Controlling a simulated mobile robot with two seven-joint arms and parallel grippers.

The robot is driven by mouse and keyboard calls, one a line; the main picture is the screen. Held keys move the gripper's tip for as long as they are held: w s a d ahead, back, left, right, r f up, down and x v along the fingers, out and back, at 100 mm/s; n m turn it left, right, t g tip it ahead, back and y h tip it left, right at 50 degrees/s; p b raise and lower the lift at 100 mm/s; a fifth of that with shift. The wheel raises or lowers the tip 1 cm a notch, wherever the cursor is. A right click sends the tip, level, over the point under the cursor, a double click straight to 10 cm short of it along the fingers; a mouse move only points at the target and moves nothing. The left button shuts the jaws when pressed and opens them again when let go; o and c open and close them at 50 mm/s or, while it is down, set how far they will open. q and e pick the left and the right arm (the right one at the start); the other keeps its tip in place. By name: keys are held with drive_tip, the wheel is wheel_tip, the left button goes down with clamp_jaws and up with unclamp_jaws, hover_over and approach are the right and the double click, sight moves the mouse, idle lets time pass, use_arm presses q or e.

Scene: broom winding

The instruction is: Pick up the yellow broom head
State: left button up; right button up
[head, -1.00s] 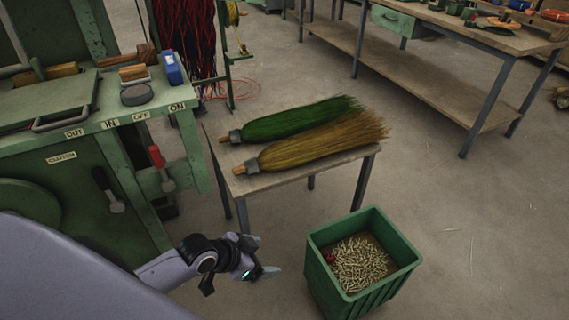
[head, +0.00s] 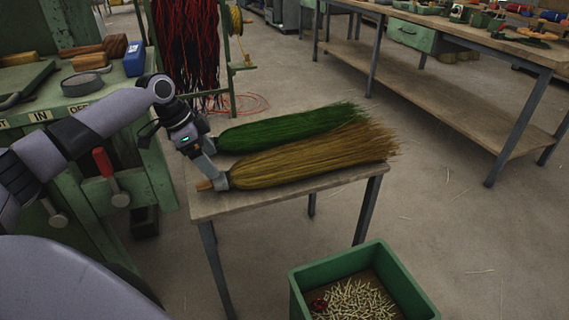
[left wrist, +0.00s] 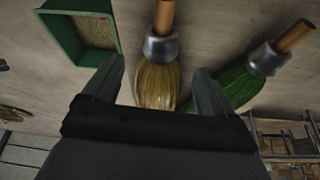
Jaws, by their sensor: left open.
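The yellow broom head (head: 305,160) lies on a small table, its bristles fanned to the right and its grey collar and wooden stub at the left end. It also shows in the left wrist view (left wrist: 157,88), lying between my finger lines, collar beyond the tips. My left gripper (head: 211,175) is above the collar end in the head view, pointing down. Its fingers are open with nothing held; contact with the broom cannot be told. A green broom head (head: 290,127) lies just behind the yellow one, also at right in the left wrist view (left wrist: 240,85). My right gripper is out of view.
The small table (head: 270,198) has bare wood along its front edge. A green bin (head: 412,285) of small pale pieces stands in front on the floor. A green machine (head: 90,185) with a red-handled lever (head: 104,163) is at left. A long workbench (head: 470,55) stands behind right.

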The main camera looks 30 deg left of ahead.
sight(222, 174)
use_arm(q)
drive_tip(key=shift+w+d+f, duration=0.1)
drive_tip(key=shift+f, duration=0.45)
drive_tip(key=shift+w+d+f+b, duration=0.2)
drive_tip(key=shift+f+b, duration=0.2)
drive_tip(key=shift+f, duration=0.25)
drive_tip(key=b+x, duration=0.1)
drive_tip(key=x, duration=0.2)
drive_tip(key=shift+w+f, duration=0.1)
drive_tip(key=shift+f, duration=0.2)
drive_tip(key=shift+w+d+f, duration=0.1)
drive_tip(key=shift+f, duration=0.15)
drive_tip(key=shift+r, duration=0.1)
drive_tip(key=c, duration=1.4)
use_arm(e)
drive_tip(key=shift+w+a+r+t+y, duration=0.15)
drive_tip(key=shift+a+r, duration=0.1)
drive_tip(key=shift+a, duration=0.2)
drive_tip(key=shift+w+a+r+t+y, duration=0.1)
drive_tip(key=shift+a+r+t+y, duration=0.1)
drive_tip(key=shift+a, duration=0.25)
